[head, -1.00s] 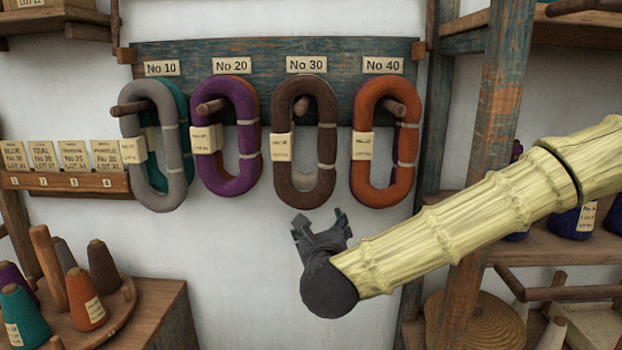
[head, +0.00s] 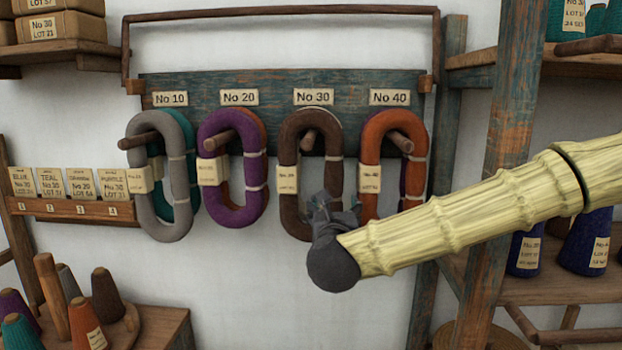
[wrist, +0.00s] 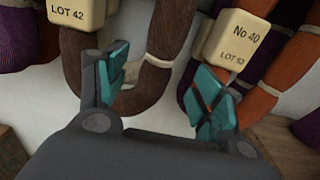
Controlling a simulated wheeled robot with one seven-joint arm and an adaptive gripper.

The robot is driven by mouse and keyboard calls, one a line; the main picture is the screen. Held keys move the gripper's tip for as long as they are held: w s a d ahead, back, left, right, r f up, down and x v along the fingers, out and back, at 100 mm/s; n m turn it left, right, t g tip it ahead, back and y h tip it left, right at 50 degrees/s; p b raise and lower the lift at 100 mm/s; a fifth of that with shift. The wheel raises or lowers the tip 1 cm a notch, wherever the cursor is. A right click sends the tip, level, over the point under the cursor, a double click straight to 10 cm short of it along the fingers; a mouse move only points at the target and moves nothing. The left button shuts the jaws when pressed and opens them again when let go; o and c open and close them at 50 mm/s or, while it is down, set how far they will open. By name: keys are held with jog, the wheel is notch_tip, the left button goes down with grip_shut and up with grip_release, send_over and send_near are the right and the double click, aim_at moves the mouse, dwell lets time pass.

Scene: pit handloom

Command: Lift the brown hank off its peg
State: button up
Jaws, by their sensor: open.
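The brown hank (head: 288,150) hangs as a long loop on the wooden peg (head: 309,141) under the "No 30" plate (head: 314,97). My gripper (head: 334,207) is in front of the hank's lower right part and hides some of it. In the wrist view my gripper (wrist: 160,95) is open, with teal pads on both fingers. The brown hank (wrist: 160,75) shows beyond and between the fingers, its lower bend near the left finger. I cannot tell whether they touch. Its "LOT 42" tag (wrist: 76,13) is at the upper left.
An orange hank (head: 376,155) hangs close on the right, its "No 40" tag (wrist: 238,42) beside my right finger. A purple hank (head: 218,135) and a grey hank (head: 145,215) hang to the left. A wooden post (head: 510,130) stands right. Bare wall (head: 260,290) lies below.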

aim_at(333, 203)
jog(key=w+p, duration=0.2)
jog(key=w, duration=0.1)
jog(key=shift+w+a+p, duration=0.1)
jog(key=shift+w+p, duration=0.25)
jog(key=shift+w+f, duration=0.25)
jog(key=shift+w, duration=0.3)
jog(key=c, duration=1.2)
